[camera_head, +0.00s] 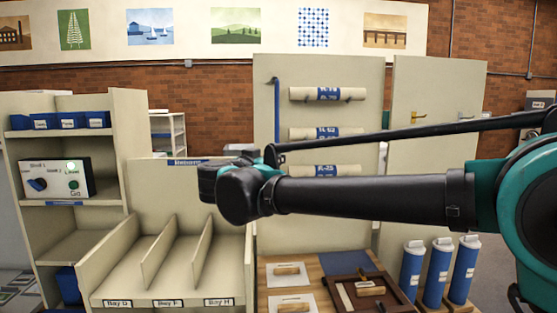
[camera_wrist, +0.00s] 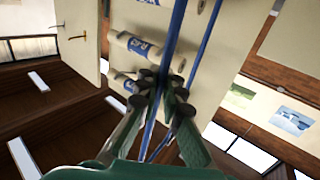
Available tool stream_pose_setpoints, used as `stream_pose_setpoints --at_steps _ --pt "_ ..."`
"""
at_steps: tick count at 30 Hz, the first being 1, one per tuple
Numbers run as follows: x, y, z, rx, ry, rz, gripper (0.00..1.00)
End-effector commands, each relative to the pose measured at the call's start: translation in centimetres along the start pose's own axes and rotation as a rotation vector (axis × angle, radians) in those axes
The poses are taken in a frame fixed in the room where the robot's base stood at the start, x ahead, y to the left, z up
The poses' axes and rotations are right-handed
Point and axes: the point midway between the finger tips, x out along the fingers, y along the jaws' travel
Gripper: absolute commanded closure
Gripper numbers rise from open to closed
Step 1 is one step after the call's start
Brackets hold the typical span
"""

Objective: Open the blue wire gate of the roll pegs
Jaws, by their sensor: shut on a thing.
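The blue wire gate (camera_head: 277,105) stands upright along the left side of the cream peg panel (camera_head: 264,125), just left of the roll ends. Its lower part is hidden behind my arm. Three cream rolls with blue labels lie level on the pegs: a top roll (camera_head: 303,94), a middle roll (camera_head: 303,134) and a bottom roll (camera_head: 303,170). In the wrist view my gripper (camera_wrist: 160,88) is shut on a blue wire (camera_wrist: 175,35), with a finger on each side. A second blue wire (camera_wrist: 207,35) runs beside it. My fingers are hidden in the head view.
A divided bay rack (camera_head: 165,303) stands low at the left, beside shelves with blue boxes and a control box (camera_head: 57,180). A door (camera_head: 440,90) stands right of the panel.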

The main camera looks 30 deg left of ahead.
Motion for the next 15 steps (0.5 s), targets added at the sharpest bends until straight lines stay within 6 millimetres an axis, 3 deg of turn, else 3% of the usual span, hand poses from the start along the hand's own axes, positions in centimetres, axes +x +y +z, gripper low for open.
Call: stream_pose_setpoints --at_steps 2,3,8,15 --pt "-0.09 0.02 0.07 0.0 -0.002 0.0 1.0" --pt "-0.09 0.02 0.07 0.0 -0.002 0.0 0.92" --pt "-0.05 0.01 0.05 0.0 -0.001 0.0 0.72" --pt "-0.02 0.01 0.02 0.0 -0.001 0.0 0.71"
